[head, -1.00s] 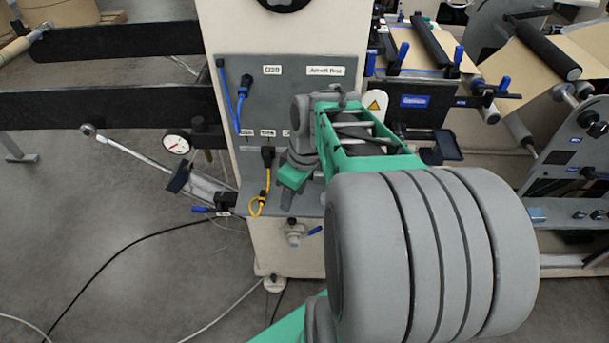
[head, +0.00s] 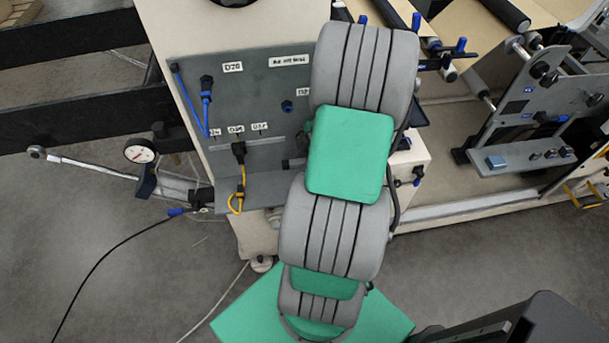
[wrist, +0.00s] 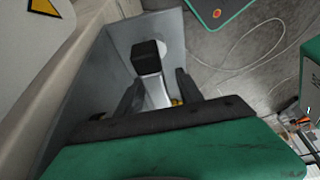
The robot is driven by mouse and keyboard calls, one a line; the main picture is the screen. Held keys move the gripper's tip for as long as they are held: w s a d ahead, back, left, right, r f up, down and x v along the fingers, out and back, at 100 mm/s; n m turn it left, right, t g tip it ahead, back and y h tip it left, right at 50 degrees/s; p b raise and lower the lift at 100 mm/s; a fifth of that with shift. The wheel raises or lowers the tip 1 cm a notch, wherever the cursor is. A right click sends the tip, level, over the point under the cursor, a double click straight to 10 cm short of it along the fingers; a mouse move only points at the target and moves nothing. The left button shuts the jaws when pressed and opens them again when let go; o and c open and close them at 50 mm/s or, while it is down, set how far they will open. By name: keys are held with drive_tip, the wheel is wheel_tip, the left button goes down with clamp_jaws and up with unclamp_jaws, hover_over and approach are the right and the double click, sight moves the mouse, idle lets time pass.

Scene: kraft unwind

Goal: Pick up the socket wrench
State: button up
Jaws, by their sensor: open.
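In the wrist view my gripper (wrist: 158,82) is open, one dark finger on each side of a bar-like object (wrist: 147,58) with a black block end and a silvery shaft. I cannot tell whether the fingers touch it, or whether it is the socket wrench. In the head view a long silvery tool with a round ratchet-like head (head: 88,165), like a socket wrench, sticks out at the left beside a dial gauge (head: 139,151). My arm hides my gripper in the head view.
A grey panel (head: 262,82) with a shelf (head: 262,190) carries a blue cable (head: 190,103) and a yellow cable (head: 238,200). Grey shelf walls (wrist: 88,85) stand close around my gripper. Machine frames with brown rolls stand at the right. Open floor lies at the lower left.

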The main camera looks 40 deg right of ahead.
clamp_jaws()
idle(0.4)
